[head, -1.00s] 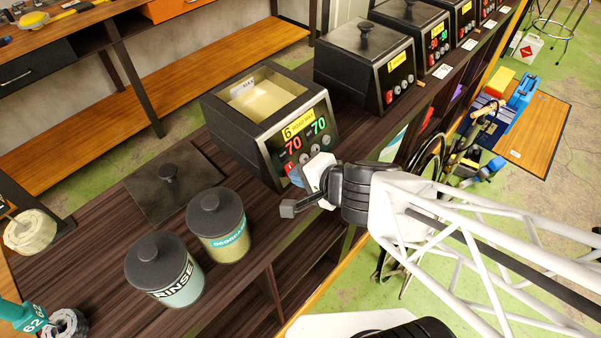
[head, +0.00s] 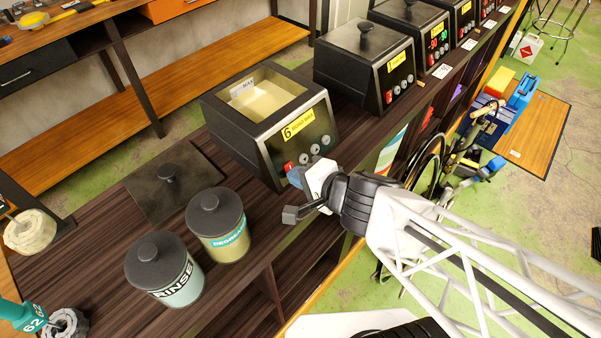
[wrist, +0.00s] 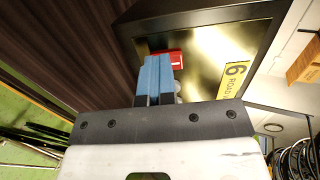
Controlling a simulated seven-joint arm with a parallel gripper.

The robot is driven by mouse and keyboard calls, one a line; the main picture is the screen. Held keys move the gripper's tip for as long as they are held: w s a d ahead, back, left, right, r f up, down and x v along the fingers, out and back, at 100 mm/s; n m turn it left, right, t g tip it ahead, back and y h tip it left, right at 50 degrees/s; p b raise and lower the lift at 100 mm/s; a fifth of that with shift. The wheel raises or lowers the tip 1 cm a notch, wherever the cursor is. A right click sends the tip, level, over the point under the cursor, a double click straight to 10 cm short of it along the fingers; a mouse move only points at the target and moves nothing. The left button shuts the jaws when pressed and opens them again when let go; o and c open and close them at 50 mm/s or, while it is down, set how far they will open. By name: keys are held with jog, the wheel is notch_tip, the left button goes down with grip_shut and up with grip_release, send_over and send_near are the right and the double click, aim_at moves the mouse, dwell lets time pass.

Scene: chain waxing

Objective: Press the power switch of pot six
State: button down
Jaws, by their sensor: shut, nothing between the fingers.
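Pot six (head: 262,130) is a black box with an open top and pale wax inside, standing on the dark bench. Its front panel carries a yellow label with a 6 (head: 297,126), round buttons and a red power switch (head: 289,167). No digits are lit on the panel. My gripper (head: 295,177) is at the lower left of the panel, right by the switch. In the wrist view the shut blue fingers (wrist: 157,75) overlap the red switch (wrist: 174,58), which shows partly behind and beside them. I cannot tell whether they touch it.
The pot's lid (head: 168,178) lies on the bench to the left. A degreaser jar (head: 217,222) and a rinse jar (head: 163,268) stand in front of it. More lidded pots (head: 365,65) line the bench behind pot six.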

jog(key=shift+w+f+t+y, duration=0.1)
jog(key=shift+t+y, duration=0.2)
dwell(0.4)
jog(key=shift+w+a+r, duration=0.15)
jog(key=shift+r, duration=0.8)
jog(key=shift+f, duration=0.1)
jog(key=shift+s, duration=0.2)
jog(key=shift+s+d+r, duration=0.25)
jog(key=shift+d, duration=0.15)
jog(key=r+v, duration=0.2)
jog(key=v, duration=1)
jog(key=shift+w+a+r, duration=0.15)
jog(key=shift+r, duration=0.15)
dwell(0.4)
